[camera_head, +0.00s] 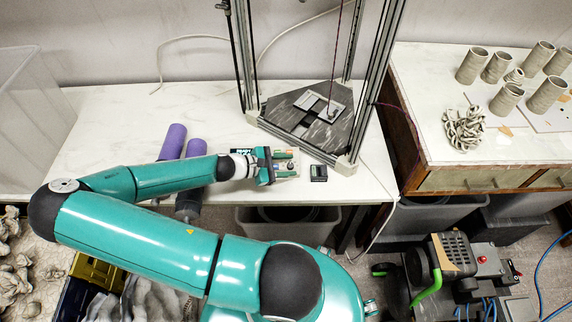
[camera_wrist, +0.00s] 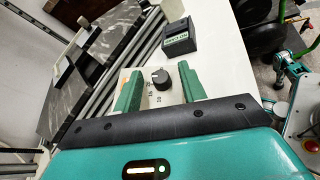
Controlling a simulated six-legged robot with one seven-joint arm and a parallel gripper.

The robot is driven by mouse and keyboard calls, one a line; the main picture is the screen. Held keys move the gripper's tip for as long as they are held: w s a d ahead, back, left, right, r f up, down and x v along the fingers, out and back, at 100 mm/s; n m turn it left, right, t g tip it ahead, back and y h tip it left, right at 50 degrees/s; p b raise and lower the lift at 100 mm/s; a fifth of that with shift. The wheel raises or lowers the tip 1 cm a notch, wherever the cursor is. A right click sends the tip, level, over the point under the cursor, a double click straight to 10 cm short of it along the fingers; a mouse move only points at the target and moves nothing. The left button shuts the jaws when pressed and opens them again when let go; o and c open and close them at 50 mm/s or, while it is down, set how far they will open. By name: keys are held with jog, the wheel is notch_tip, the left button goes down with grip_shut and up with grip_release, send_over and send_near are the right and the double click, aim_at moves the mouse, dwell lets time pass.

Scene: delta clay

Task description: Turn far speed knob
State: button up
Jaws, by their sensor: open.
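In the wrist view a dark round knob (camera_wrist: 160,77) stands on a pale panel (camera_wrist: 150,100) with printed numbers. My gripper (camera_wrist: 160,88) is open, with one green finger on each side of the knob. A gap shows between the knob and each finger; whether the fingertips reach down to knob height is unclear. In the head view my gripper (camera_head: 291,165) is over the small control panel by the printer's front corner and hides most of it. Only one knob is visible, so I cannot tell whether it is the far one.
A small black box with a green display (camera_wrist: 180,38) stands close by, also seen in the head view (camera_head: 318,173). The delta printer frame (camera_head: 352,155) rises just behind. Purple rolls (camera_head: 172,141) lie left of my gripper. The white table (camera_head: 100,130) is clear farther left.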

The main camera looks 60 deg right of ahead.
grip_shut()
jog(key=shift+m+y, duration=0.3)
jog(key=shift+m, duration=0.1)
jog(key=m+y, duration=0.1)
jog(key=m+g+y, duration=0.1)
jog(key=m+y, duration=0.1)
jog(key=shift+w+d+r+y, duration=0.15)
jog(key=shift+d+y, duration=0.1)
jog(key=shift+y, duration=0.15)
jog(key=shift+d+m+y, duration=0.2)
jog(key=shift+m+y, duration=1.6)
jog(key=shift+y, duration=0.1)
grip_release()
